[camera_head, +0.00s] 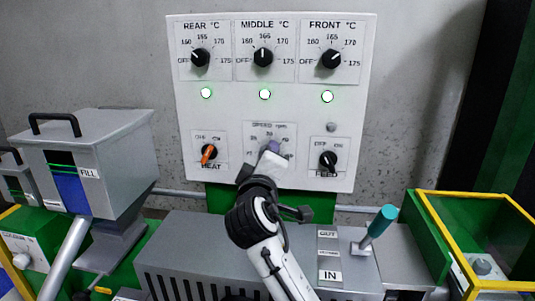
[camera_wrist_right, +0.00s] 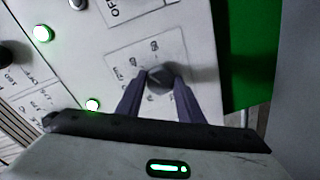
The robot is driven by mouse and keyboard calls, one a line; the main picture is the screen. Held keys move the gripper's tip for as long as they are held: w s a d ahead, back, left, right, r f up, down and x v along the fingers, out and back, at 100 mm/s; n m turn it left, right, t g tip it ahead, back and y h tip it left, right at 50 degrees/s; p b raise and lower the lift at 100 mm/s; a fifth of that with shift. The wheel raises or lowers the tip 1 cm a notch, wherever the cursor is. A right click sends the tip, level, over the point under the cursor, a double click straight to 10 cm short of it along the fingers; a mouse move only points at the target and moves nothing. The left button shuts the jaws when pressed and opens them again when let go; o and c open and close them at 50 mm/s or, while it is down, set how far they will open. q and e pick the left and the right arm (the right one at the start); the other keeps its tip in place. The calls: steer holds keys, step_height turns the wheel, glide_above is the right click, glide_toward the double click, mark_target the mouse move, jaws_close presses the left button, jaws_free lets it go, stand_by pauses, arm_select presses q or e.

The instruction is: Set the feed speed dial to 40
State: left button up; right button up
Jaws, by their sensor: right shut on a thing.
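The feed speed dial sits in the lower middle of the white control panel, under a label reading "SPEED rpm" (camera_head: 268,127). In the head view my right gripper (camera_head: 271,149) covers the dial itself. In the right wrist view the dark round dial (camera_wrist_right: 158,82) is between the two fingertips of my right gripper (camera_wrist_right: 160,78), which is shut on it. Scale numbers show around the dial, but they are too small to read surely. The dial's pointer cannot be made out. My left gripper is not in view.
The heat switch (camera_head: 209,153) with an orange handle is left of the speed dial. The black feed switch (camera_head: 328,159) is to its right. Three temperature knobs, including the middle one (camera_head: 263,57), and lit green lamps are above. A teal-handled lever (camera_head: 382,220) stands lower right.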

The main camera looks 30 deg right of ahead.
steer(key=shift+n, duration=0.4)
steer(key=o, duration=1.1)
steer(key=b+v, duration=0.1)
steer(key=v, duration=0.9)
steer(key=shift+s+a+b, duration=0.1)
steer(key=shift+a+b, duration=0.05)
steer(key=shift+b, duration=0.2)
